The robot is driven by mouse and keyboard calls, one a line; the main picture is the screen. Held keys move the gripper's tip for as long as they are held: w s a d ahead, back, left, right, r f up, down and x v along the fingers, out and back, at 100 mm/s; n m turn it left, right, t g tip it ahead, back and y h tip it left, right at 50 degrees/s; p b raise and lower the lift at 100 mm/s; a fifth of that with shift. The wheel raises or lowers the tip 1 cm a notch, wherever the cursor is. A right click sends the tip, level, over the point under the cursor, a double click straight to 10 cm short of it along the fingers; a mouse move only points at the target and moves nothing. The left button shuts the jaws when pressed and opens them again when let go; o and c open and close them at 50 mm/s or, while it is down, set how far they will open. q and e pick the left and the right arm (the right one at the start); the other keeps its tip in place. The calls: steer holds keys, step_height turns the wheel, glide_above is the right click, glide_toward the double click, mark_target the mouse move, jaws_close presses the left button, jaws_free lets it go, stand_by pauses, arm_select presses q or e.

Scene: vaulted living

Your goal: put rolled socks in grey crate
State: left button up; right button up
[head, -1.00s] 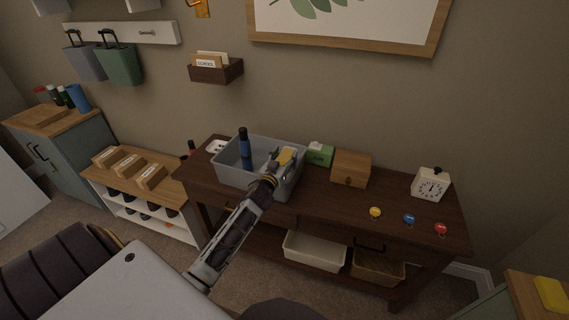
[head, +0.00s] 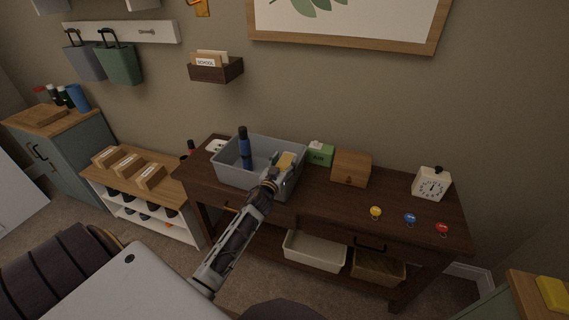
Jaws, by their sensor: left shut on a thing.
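The grey crate (head: 232,177) stands on the dark wooden table, left of its middle, with its top open. My left arm reaches up from below, and my left gripper (head: 279,170) is over the crate's front right part. It is shut on a small yellow thing (head: 286,160), which I take to be the rolled socks. The fingers hide part of it, and I cannot tell whether it touches the crate's floor. A dark blue bottle (head: 244,145) stands upright in the crate's left part. My right gripper is not in view.
A green box (head: 320,154), a wooden box (head: 351,168) and a white clock (head: 431,184) stand right of the crate. Yellow (head: 376,212), blue (head: 410,218) and red (head: 442,228) knob-like things sit near the table's front right. A white bin (head: 315,251) is on the lower shelf.

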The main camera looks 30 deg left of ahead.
arm_select(q)
steer(key=shift+s+f, duration=0.1)
steer(key=shift+f, duration=0.4)
steer(key=o, duration=1)
steer(key=shift+s+f, duration=0.1)
steer(key=shift+f, duration=0.1)
steer(key=shift+d, duration=0.1)
steer(key=shift+r, duration=0.1)
steer(key=shift+r+p, duration=0.35)
steer(key=shift+r, duration=0.2)
steer(key=shift+s+d+f, duration=0.1)
steer(key=shift+s, duration=0.15)
steer(key=shift+s+d+r+b, duration=0.15)
steer(key=shift+s+d, duration=0.15)
steer(key=shift+s, duration=1.5)
steer(key=shift+s+d+r+b, duration=0.15)
steer(key=shift+s+d, duration=0.15)
steer(key=shift+s, duration=1.55)
steer(key=shift+s+d+r+b, duration=0.15)
steer(key=shift+s+d, duration=0.15)
steer(key=shift+s, duration=1.5)
